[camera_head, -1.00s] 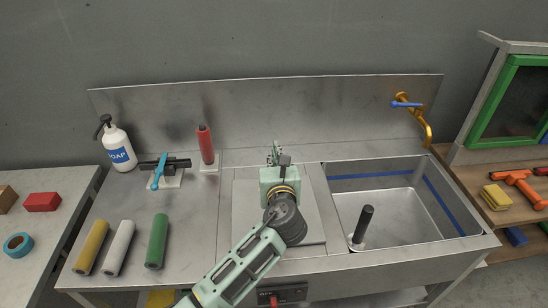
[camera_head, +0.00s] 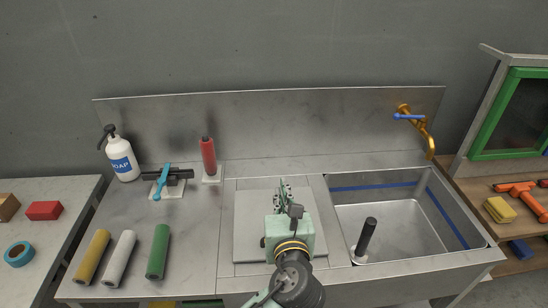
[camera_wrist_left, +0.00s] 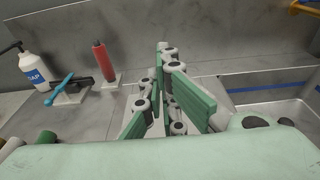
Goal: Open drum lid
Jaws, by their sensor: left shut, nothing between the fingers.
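A flat square metal panel (camera_head: 250,218) is set in the steel counter, left of the sink; I take it to be the drum lid. It lies flat, and its right middle is hidden behind my left gripper (camera_head: 283,188). That gripper is shut with nothing in it and is over the panel; I cannot tell whether it touches. In the left wrist view the green-padded fingers of the left gripper (camera_wrist_left: 168,62) point toward the back wall, with parts of the panel behind them. My right gripper is not in view.
The sink (camera_head: 400,225) with a dark upright post (camera_head: 367,238) is right of the panel. A red bottle (camera_head: 208,158), a soap bottle (camera_head: 121,155) and a blue-handled tool (camera_head: 161,182) stand behind left. Yellow, white and green rolls (camera_head: 158,251) lie at the front left.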

